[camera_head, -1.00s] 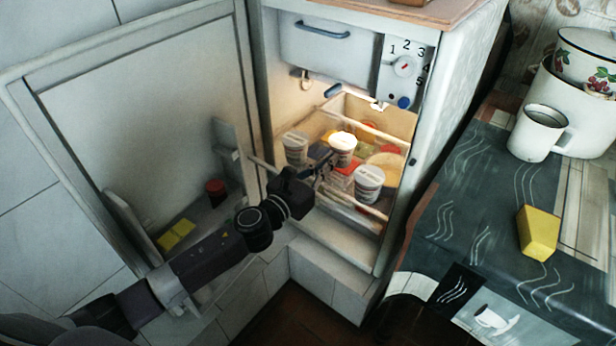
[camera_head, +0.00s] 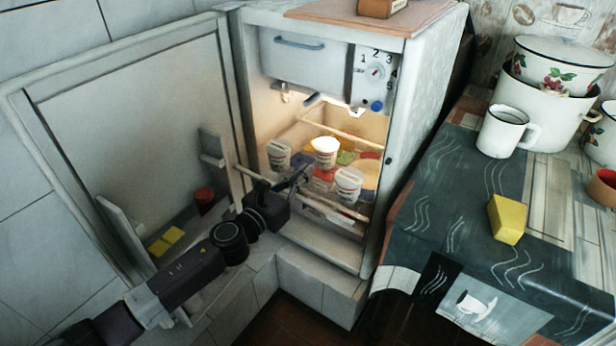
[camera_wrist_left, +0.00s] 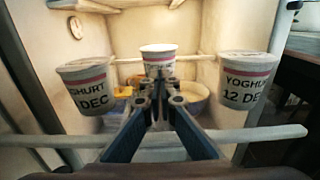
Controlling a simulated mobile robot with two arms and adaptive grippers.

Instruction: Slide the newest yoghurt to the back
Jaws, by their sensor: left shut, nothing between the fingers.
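Three white yoghurt cups stand in the open fridge. The left cup (camera_head: 279,154), labelled with a DEC date whose number is cut off, also shows in the left wrist view (camera_wrist_left: 87,90). The right cup (camera_head: 348,184) reads 12 DEC in the wrist view (camera_wrist_left: 247,88). The middle cup (camera_head: 326,148) stands farther back between them; its label is mostly hidden behind my fingertips in the wrist view (camera_wrist_left: 158,56). My left gripper (camera_head: 303,172) is shut and empty, pointing into the gap between the front cups, towards the middle cup. My right gripper is not in view.
A thin white rail (camera_wrist_left: 245,133) crosses the shelf front. Yellow and red items and a pale bowl (camera_wrist_left: 188,95) lie behind the cups. The open fridge door (camera_head: 135,120) is on the left. The counter (camera_head: 450,210) on the right holds a mug and a yellow block.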

